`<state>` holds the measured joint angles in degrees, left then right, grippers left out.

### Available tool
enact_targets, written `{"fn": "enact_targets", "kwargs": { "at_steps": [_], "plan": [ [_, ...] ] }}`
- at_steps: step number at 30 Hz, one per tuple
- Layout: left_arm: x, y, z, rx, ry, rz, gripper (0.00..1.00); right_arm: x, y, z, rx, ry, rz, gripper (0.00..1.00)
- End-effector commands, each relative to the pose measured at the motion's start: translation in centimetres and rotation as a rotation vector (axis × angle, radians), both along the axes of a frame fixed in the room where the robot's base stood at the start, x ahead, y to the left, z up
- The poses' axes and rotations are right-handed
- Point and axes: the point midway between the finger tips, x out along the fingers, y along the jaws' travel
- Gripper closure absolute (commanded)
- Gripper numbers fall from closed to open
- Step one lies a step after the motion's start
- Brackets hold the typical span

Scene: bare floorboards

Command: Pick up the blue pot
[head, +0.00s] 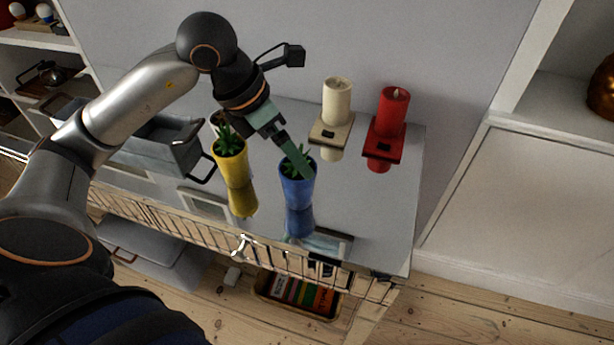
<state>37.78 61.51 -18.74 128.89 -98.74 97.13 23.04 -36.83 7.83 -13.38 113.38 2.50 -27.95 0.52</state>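The blue pot (298,190) stands upright on the glossy top of the cabinet and holds a small green plant (293,163). My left arm comes in from the left, over the cabinet. My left gripper (303,170) reaches down to the pot, and a greenish finger overlaps the plant and the pot's rim. I see the fingers nearly edge-on, so I cannot tell how far apart they are or whether they touch the pot. My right gripper is not in view.
A yellow pot (232,167) with a plant stands close to the left of the blue pot. A grey metal container (165,145) is farther left. A cream candle (337,103) and a red candle (390,112) stand on holders behind right. The cabinet's right front is clear.

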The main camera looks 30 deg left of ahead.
Motion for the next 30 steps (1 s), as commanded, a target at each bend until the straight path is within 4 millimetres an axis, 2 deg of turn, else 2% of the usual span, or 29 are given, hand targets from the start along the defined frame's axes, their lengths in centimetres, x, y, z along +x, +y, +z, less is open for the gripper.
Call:
{"fn": "enact_targets", "kwargs": {
  "at_steps": [2, 5, 12, 20, 30],
  "plan": [
    [0.3, 1.6, 0.3, 0.069, -0.024, 0.036, 0.0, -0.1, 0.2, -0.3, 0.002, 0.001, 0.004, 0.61],
    [0.6, 2.3, -0.4, 0.102, -0.029, 0.054, 0.0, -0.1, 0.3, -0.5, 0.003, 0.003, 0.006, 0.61],
    [2.1, 1.5, -4.4, 0.1, -0.028, 0.054, 0.0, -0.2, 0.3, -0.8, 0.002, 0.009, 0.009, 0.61],
    [2.8, 1.2, -6.5, 0.1, -0.029, 0.053, 0.0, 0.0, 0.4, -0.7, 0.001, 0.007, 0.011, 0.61],
    [3.9, 0.4, -10.8, 0.098, -0.028, 0.052, 0.0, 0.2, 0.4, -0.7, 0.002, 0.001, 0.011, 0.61]
  ]
}}
